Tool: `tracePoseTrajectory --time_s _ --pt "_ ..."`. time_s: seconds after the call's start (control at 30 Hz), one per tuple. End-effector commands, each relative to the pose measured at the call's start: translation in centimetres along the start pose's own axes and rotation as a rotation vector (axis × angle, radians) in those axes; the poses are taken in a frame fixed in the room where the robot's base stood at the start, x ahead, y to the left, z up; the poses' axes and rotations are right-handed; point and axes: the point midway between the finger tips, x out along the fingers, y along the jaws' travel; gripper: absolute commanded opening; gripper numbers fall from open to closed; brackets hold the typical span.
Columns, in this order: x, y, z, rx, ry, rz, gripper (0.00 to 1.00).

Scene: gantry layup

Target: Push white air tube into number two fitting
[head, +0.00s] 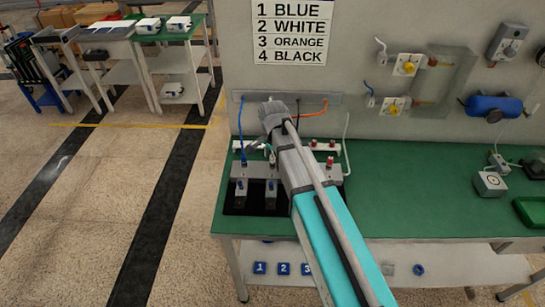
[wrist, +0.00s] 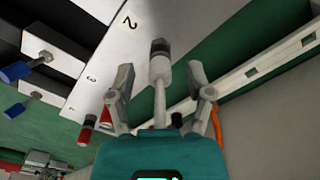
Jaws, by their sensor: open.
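In the wrist view, my gripper (wrist: 160,69) is open, with one finger on each side of a white tube (wrist: 160,108) and apart from it. The tube runs up from my gripper body to a thicker white piece and a dark fitting (wrist: 159,46) beside the label 2 (wrist: 129,21). I cannot tell how far the tube is seated. In the head view, my arm hides the fitting and most of my gripper.
A sign (head: 291,31) lists 1 blue, 2 white, 3 orange, 4 black. A blue tube (head: 241,125) stands left of my arm, an orange tube (head: 314,113) right of it. The grey fitting block (head: 243,171) is on the green bench (head: 420,190), whose middle is clear.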

Motion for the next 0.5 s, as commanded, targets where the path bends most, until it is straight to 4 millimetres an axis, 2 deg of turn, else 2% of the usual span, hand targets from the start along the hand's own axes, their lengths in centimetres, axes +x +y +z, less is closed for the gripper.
tracePoseTrajectory --time_s 0.27,0.5 --pt "-0.2 0.0 0.0 0.000 0.000 0.000 0.67" --pt "-1.3 0.0 0.0 0.000 0.000 0.000 0.67"
